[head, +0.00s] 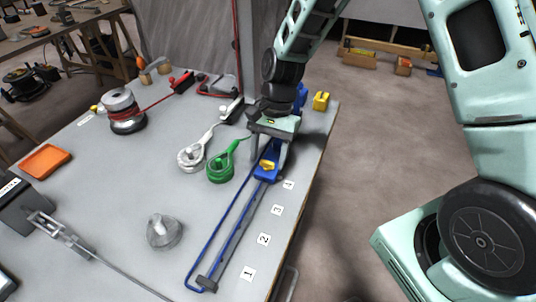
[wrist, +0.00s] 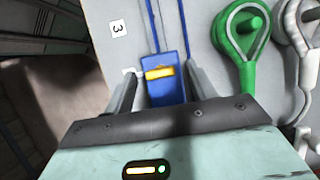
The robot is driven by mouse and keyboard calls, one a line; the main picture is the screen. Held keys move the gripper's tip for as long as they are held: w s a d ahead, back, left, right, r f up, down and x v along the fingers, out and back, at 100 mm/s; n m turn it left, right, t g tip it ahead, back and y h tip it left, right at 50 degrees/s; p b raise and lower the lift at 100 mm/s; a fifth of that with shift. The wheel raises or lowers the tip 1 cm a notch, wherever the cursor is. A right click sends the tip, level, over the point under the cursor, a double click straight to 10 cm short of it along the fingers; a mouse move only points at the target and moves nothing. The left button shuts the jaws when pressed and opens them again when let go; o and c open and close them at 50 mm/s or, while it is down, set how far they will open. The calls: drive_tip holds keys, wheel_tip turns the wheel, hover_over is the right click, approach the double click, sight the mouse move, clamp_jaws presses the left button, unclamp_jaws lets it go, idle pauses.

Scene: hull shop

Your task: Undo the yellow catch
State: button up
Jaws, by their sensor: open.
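In the wrist view the yellow catch (wrist: 159,72) lies across the blue block (wrist: 167,90), between my fingers. My gripper (head: 269,157) is open and stands over the block with a finger on each side. In the wrist view my gripper (wrist: 163,85) shows gaps between its fingers and the block. The far end of the block is hidden by my gripper.
A green line loop (head: 221,167) and a white one (head: 192,155) lie close left of my gripper. A yellow block (head: 321,101) is behind. The bench's right edge is near.

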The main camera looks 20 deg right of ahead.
drive_tip(key=shift+s+a+f, duration=0.1)
drive_tip(key=shift+f, duration=0.15)
drive_tip(key=c, duration=1)
